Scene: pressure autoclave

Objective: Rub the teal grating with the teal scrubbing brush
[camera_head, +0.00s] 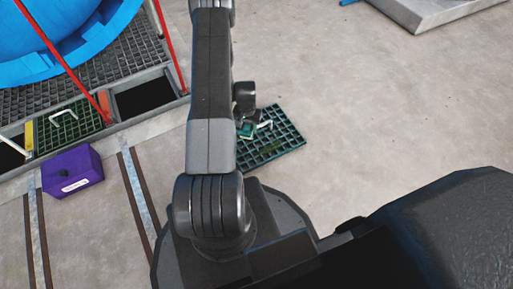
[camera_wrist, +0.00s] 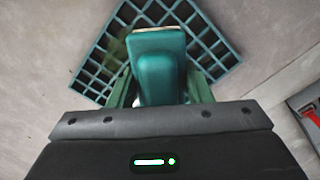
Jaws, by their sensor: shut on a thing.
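The teal grating (camera_head: 283,145) lies flat on the floor, partly hidden behind my arm in the head view. In the wrist view the grating (camera_wrist: 216,45) spreads beyond my gripper, with a greenish smear near its left part. The teal scrubbing brush (camera_wrist: 157,72) is held between the jaws of my gripper (camera_wrist: 160,92), which is shut on it. The brush is over the grating; I cannot tell whether its bristles touch the bars. In the head view the brush (camera_head: 246,130) shows only as a small teal patch beside a pale handle on the grating.
A purple box (camera_head: 72,171) stands on the floor at left. Beyond it are a dark green grating panel (camera_head: 68,126) in a floor frame, an open pit (camera_head: 145,98), red rails (camera_head: 171,45) and a blue vessel (camera_head: 60,30). A grey slab (camera_head: 432,8) lies at top right. Floor right of the grating is clear.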

